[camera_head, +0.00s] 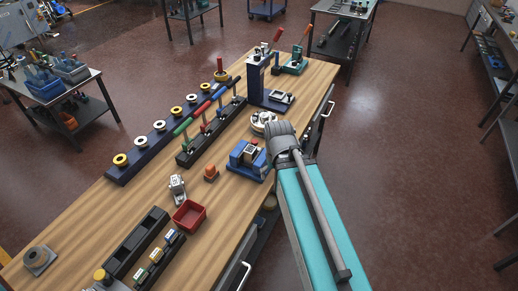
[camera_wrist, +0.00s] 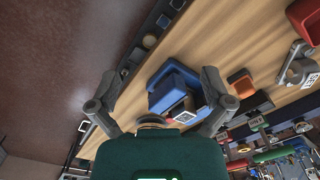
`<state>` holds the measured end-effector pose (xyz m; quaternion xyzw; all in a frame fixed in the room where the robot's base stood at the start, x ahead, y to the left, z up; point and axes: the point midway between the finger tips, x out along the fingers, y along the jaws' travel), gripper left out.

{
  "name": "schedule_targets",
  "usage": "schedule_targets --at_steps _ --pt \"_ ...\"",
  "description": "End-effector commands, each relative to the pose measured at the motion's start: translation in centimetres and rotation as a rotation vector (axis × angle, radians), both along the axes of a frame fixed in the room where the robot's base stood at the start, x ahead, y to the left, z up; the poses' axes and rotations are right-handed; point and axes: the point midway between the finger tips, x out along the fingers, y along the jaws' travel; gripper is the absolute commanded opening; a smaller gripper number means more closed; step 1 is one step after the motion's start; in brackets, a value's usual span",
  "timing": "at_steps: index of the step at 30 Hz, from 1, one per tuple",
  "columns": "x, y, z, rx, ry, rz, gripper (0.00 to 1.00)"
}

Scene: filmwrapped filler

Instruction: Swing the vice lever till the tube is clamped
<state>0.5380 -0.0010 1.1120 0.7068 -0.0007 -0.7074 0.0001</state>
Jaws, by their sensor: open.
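A blue vice-like fixture (camera_head: 241,158) with a pale block in its top stands near the bench's right edge. It also shows in the wrist view (camera_wrist: 172,82), with a white-marked block (camera_wrist: 186,116) in it. My gripper (camera_wrist: 160,82) is open in the wrist view, its fingers apart on either side of this fixture, with nothing held. I cannot tell its height above the fixture. A teal fixture with a red-orange lever (camera_head: 301,47) stands at the bench's far end. I cannot tell which fixture is the task's vice, and no tube is clearly visible. The head view hides my gripper's fingers.
A tall blue press (camera_head: 255,78) stands beyond a round pale part (camera_head: 264,121). Racks of rings (camera_head: 140,145) and coloured handles (camera_head: 205,130) line the bench's left side. An orange piece (camera_head: 211,173) and red bin (camera_head: 188,216) stand nearer. Bare wood (camera_head: 105,215) shows at the left front.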

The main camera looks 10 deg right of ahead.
Motion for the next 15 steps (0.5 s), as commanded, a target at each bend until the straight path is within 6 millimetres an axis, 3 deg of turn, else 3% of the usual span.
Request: schedule_targets --at_steps 1,8,15 --pt "0.0 0.0 0.0 0.0 0.0 0.0 0.91" --pt "1.3 0.1 -0.2 -0.004 -0.016 -0.009 0.48" --pt "6.2 0.5 -0.8 -0.017 -0.077 -0.047 0.03"
